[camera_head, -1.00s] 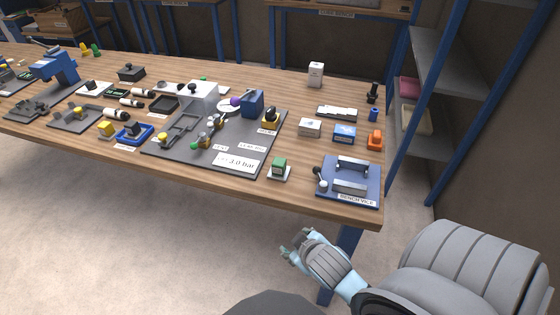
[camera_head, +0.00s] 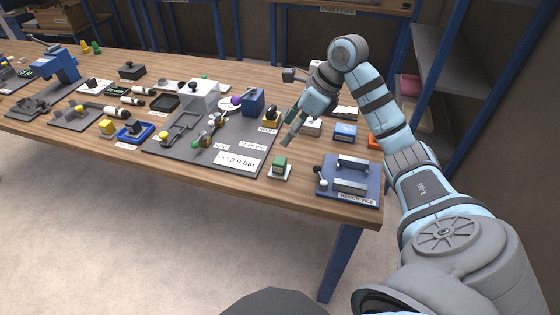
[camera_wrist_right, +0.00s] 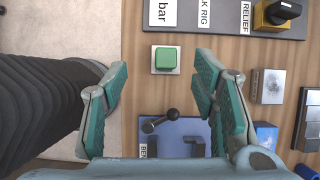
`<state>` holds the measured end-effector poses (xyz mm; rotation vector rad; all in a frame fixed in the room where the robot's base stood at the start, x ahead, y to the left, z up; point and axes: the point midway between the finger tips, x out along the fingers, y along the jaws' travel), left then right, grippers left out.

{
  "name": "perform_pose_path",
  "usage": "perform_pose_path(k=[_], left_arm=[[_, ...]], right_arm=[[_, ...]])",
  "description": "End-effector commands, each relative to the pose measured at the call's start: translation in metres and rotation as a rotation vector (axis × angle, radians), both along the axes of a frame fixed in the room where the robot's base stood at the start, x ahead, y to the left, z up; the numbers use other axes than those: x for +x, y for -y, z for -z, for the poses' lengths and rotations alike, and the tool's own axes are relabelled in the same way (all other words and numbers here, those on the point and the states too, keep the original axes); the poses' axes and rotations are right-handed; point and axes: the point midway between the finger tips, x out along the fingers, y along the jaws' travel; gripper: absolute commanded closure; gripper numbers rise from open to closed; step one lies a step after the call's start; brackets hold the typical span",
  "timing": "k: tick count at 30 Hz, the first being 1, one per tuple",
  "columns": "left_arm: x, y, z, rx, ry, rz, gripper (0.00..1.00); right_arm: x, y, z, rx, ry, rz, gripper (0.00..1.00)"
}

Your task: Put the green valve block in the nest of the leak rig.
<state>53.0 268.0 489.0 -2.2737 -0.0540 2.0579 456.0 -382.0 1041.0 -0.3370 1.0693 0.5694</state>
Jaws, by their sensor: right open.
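The green valve block (camera_head: 280,163) sits on a small white pad near the front edge of the bench, beside the grey leak rig plate (camera_head: 247,143). It also shows in the right wrist view (camera_wrist_right: 166,58), ahead of and between my fingers. My right gripper (camera_head: 289,130) is open and empty, above the bench and behind the block in the head view. In the right wrist view its green-padded fingers (camera_wrist_right: 162,80) are spread wide. A dark open frame (camera_head: 182,130) lies on the rig plate; I cannot tell for sure that it is the nest. My left gripper is out of view.
A blue bench vise (camera_head: 345,192) with a lever stands right of the block. A clear box (camera_head: 198,95), a blue unit (camera_head: 253,101) and a yellow-and-black relief knob (camera_head: 271,114) stand on the rig. A blue box (camera_head: 344,132) lies behind the vise.

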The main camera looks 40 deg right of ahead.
Motion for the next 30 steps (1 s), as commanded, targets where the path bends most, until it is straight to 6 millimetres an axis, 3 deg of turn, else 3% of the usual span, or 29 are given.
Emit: perform_pose_path(k=[3, 10, 21, 30], left_arm=[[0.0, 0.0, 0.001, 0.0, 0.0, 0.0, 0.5], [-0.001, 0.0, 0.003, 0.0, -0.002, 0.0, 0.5], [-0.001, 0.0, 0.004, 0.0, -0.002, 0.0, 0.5], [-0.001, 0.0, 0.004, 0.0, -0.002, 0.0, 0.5]], right_arm=[[-0.007, 0.015, 0.011, -0.052, -0.058, 0.024, 0.47], [0.011, 0.0, 0.067, -0.05, -0.061, 0.021, 0.47], [0.03, -0.009, 0.125, -0.048, -0.059, 0.022, 0.47], [0.034, -0.01, 0.134, -0.052, -0.056, 0.022, 0.5]])
